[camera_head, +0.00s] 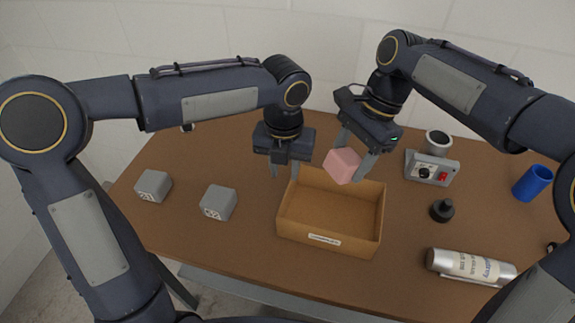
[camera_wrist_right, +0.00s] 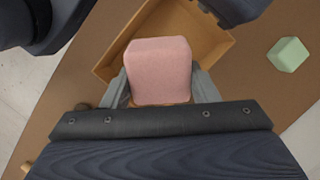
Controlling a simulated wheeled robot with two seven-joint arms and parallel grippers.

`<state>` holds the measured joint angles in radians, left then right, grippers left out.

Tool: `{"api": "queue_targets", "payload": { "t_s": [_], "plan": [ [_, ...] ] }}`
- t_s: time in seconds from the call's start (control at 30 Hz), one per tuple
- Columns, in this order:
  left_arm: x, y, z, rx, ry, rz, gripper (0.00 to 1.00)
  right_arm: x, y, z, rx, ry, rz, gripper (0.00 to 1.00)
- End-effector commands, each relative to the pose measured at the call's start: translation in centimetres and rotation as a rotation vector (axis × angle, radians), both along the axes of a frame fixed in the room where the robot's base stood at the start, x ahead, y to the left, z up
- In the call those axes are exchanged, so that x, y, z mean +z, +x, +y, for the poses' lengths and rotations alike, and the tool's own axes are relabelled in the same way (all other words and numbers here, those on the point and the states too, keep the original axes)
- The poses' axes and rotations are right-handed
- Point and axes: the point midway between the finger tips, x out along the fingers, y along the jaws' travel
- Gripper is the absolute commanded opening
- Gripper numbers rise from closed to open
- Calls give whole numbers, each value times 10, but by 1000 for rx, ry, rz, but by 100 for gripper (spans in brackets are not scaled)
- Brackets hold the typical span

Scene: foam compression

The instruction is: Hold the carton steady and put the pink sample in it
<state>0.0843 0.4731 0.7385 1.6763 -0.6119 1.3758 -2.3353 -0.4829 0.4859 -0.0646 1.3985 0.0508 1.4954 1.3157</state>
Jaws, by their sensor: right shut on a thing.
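The pink sample (camera_head: 342,165) is a soft-looking cube held between the fingers of my right gripper (camera_head: 358,160), above the carton's back right part. In the right wrist view the sample (camera_wrist_right: 160,70) fills the space between the fingers. The carton (camera_head: 328,243) is an open brown box with a small white label on its front wall. Its visible floor is bare. It also shows behind the sample in the right wrist view (camera_wrist_right: 207,47). My left gripper (camera_head: 284,170) points down at the carton's back left corner, fingers apart; I cannot tell whether they touch the wall.
Two grey cubes (camera_head: 153,186) (camera_head: 218,202) stand left of the carton. On the right are a grey device with a red switch (camera_head: 431,168), a black knob (camera_head: 441,210), a silver canister (camera_head: 470,266) and a blue cup (camera_head: 532,182). A pale green cube (camera_wrist_right: 288,54) shows in the right wrist view.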

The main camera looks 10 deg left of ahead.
Motion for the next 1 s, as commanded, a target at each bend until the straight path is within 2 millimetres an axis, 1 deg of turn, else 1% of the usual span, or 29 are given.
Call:
{"api": "queue_targets", "payload": {
  "t_s": [0.1, 0.17, 0.27, 0.6, 0.7, 0.83, 1.0],
  "plan": [
    [-4, 4, -5, -77, -2, 7, 29, 0, 0, 0, 0, 0, 0, 32],
    [-8, 5, -6, -89, -2, 8, 29, 0, 0, 0, 0, 0, 0, 32],
    [-20, 5, -5, -91, -1, 9, 29, 0, 0, 0, 0, 0, 0, 32],
    [-84, 4, -5, -89, -1, 11, 29, 0, 0, 0, 0, 0, 0, 32],
    [-100, 4, -5, -88, -2, 10, 29, 0, 0, 0, 0, 0, 0, 32],
    [-114, 5, -5, -86, -2, 8, 29, 0, 0, 0, 0, 0, 0, 32],
    [-122, 5, -5, -86, -3, 7, 29, 0, 0, 0, 0, 0, 0, 32]
  ]
}}
